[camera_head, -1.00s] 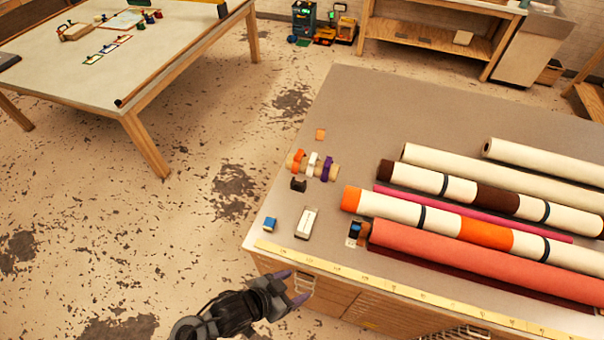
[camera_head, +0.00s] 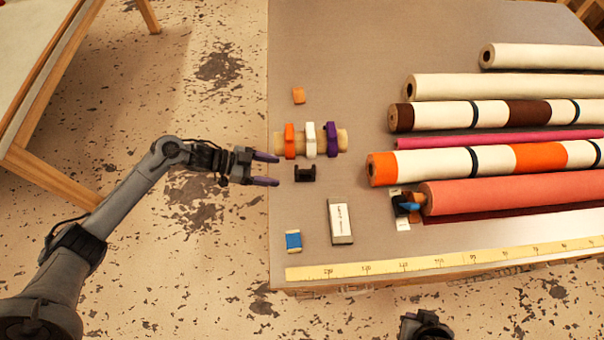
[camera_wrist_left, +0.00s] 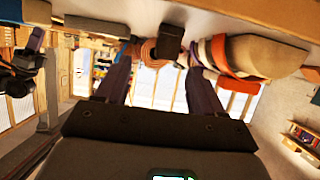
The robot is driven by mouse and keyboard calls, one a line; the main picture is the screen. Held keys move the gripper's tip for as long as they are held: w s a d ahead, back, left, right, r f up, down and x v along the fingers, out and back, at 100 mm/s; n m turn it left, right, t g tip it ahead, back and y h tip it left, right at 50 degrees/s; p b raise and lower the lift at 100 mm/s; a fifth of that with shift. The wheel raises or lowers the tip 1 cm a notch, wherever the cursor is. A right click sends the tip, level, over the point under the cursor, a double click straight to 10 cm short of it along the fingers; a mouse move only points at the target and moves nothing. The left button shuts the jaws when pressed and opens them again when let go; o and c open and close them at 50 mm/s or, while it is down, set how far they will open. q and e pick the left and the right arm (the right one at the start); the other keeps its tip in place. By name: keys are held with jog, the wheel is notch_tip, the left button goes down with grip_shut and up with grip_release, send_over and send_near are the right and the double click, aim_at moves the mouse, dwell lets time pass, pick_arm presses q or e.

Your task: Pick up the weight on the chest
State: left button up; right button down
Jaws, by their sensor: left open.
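The chest (camera_head: 375,60) has a grey-brown top. A flat oblong block with a white label (camera_head: 340,221), apparently the weight, lies near its front left. My left gripper (camera_head: 266,169) is open and empty at the chest's left edge, to the left of a small black notched block (camera_head: 305,174) and apart from the labelled block. In the left wrist view both purple fingers are spread (camera_wrist_left: 158,62), and the black block (camera_wrist_left: 170,41) shows beyond them. The fingers of my right gripper do not show.
A wooden cylinder with orange, white and purple rings (camera_head: 310,141) lies beside my left gripper. A blue block (camera_head: 293,240), an orange block (camera_head: 298,96) and a yellow ruler (camera_head: 400,263) are on the chest. Several rolls (camera_head: 500,197) fill its right side.

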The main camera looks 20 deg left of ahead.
aim_at(296, 169)
pick_arm(q)
jog(key=x, duration=0.3)
jog(key=w+x, duration=0.1)
jog(key=shift+w+d+r, duration=0.1)
jog(key=shift+d+r, duration=0.1)
jog(key=shift+d, duration=0.1)
jog(key=shift+p+x, duration=0.3)
jog(key=shift+x, duration=2.6)
jog(key=shift+w+r, duration=0.1)
jog(key=shift+w, duration=0.05)
jog(key=shift+r, duration=0.1)
grip_shut()
